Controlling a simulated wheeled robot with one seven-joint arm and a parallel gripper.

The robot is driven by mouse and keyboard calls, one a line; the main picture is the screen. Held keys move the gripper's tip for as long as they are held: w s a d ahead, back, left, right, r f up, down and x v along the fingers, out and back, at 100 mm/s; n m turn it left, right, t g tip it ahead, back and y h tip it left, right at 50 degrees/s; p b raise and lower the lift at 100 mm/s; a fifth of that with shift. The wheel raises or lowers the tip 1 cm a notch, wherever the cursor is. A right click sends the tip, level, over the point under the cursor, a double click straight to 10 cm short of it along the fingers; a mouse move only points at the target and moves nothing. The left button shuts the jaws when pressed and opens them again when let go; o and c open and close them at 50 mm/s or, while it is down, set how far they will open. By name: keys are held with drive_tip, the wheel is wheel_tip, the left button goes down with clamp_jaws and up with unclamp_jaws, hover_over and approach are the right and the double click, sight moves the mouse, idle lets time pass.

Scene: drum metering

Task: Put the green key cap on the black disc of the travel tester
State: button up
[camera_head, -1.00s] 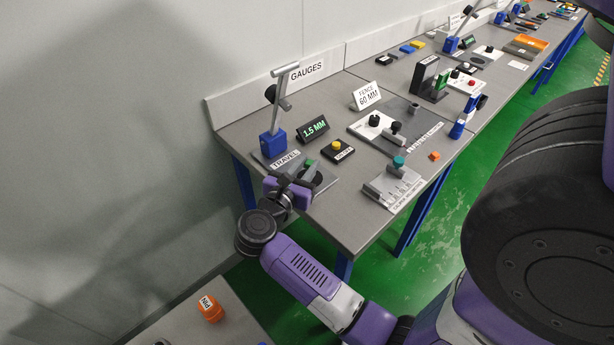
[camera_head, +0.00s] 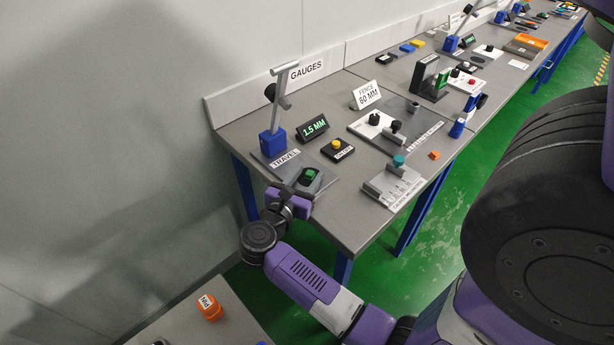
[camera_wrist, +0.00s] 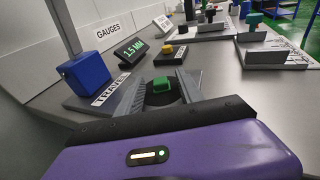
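The green key cap (camera_head: 310,174) sits on the black disc (camera_head: 320,179) at the front of the travel tester, as far as the views show. In the wrist view the cap (camera_wrist: 162,84) stands between my two fingers, with the dark disc (camera_wrist: 157,99) showing around it. My gripper (camera_wrist: 161,92) is open, its fingers apart on either side of the cap with gaps. In the head view my gripper (camera_head: 301,188) is just in front of the cap. The travel tester's blue block (camera_head: 272,143) with its grey post stands behind, next to the TRAVEL label (camera_head: 285,158).
A display reading 1.5 MM (camera_head: 313,128) stands behind the disc. A black box with a yellow button (camera_head: 337,147) is to the right. A grey caliper fixture with a teal knob (camera_head: 398,161) stands farther right. The GAUGES wall panel (camera_head: 307,70) bounds the back.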

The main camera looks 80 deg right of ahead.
drive_tip(key=shift+r, duration=0.15)
drive_tip(key=b+v, duration=0.1)
drive_tip(key=v, duration=0.5)
drive_tip(key=shift+a, duration=0.3)
drive_tip(key=s+a+r+n+t, duration=0.1)
drive_tip(key=a+r+n+t, duration=0.4)
drive_tip(key=n, duration=0.5)
drive_tip(key=s+a+r+n+t+y, duration=0.1)
drive_tip(key=a+r+n+t, duration=0.2)
drive_tip(key=a+n+t, duration=0.45)
drive_tip(key=s+a+r+n+t, duration=0.2)
drive_tip(key=a+r+n+t, duration=0.15)
drive_tip(key=n+t, duration=0.6)
drive_tip(key=s+a+f+n+g+y, duration=0.2)
drive_tip(key=a+n+y, duration=0.4)
drive_tip(key=n, duration=0.8)
drive_tip(key=s+a+f+n+g+y, duration=0.2)
drive_tip(key=s+a+f+n+y, duration=0.2)
drive_tip(key=n+y, duration=0.5)
drive_tip(key=s+a+n, duration=0.2)
drive_tip(key=a+n, duration=0.1)
drive_tip(key=n, duration=0.2)
drive_tip(key=shift+n+g, duration=0.3)
drive_tip(key=shift+n, duration=0.1)
